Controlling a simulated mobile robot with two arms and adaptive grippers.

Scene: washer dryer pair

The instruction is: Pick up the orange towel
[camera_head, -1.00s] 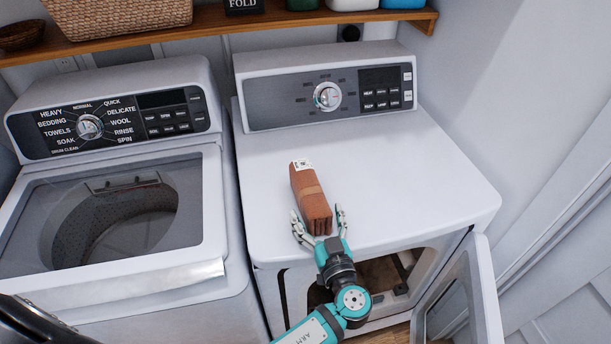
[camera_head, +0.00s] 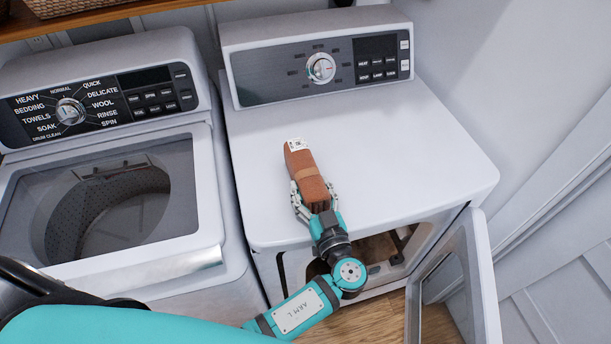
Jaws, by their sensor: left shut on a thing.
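The orange towel (camera_head: 308,174) is a folded, banded stack with a white tag at its far end. It is at the front middle of the dryer top, tilted a little to the left in the picture. My left gripper (camera_head: 316,198) reaches in from the front edge and is shut on the near end of the towel, one finger on each side. I cannot tell whether the towel touches the dryer top or is slightly above it. My right gripper is not in view.
The dryer (camera_head: 402,147) has a clear top around the towel, and its front door (camera_head: 462,285) hangs open at the right. The washer (camera_head: 214,205) stands close at the left with a see-through lid. A wooden shelf (camera_head: 130,10) runs above, and a wall bounds the right.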

